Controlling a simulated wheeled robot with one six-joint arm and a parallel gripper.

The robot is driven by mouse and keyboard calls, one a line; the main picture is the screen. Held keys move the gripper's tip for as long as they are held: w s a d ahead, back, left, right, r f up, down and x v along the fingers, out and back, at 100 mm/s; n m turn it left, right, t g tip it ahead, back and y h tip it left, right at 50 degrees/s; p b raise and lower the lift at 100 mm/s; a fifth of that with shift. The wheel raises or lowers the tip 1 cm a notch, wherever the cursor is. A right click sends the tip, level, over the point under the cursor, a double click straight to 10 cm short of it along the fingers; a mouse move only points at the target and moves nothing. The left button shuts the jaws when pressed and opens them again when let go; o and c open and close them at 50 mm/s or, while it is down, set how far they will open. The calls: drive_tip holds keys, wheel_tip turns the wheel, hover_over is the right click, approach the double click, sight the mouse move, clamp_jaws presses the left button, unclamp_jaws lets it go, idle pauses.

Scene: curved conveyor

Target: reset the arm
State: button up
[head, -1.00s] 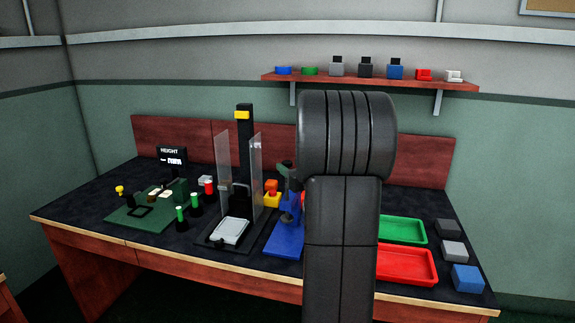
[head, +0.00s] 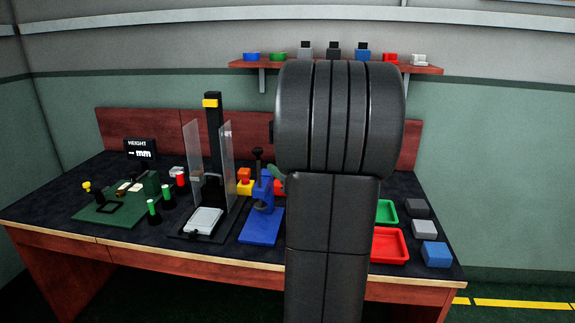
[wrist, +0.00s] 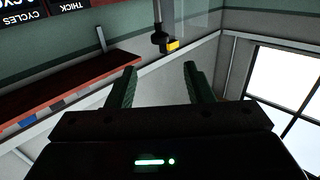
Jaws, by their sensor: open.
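My arm stands upright in the middle of the head view and covers part of the bench. My gripper (wrist: 161,85) shows in the wrist view with its two green fingers apart and nothing between them. It points at the upper wall, with a window on the right side of that view. In the head view the gripper is mostly hidden behind my arm; only a small green piece shows at the arm's left edge.
The workbench (head: 60,222) holds a blue press (head: 262,222), a clear-walled height gauge (head: 213,150), a green fixture board (head: 105,212), a red tray (head: 392,260), a green tray (head: 391,224) and blocks (head: 436,254). A wall shelf (head: 425,69) with small parts is behind my arm.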

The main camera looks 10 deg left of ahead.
sight(258, 153)
drive_tip(key=x, duration=1.4)
drive_tip(key=shift+s+f+b, duration=0.1)
drive_tip(key=shift+f+b, duration=0.25)
drive_tip(key=shift+f, duration=0.1)
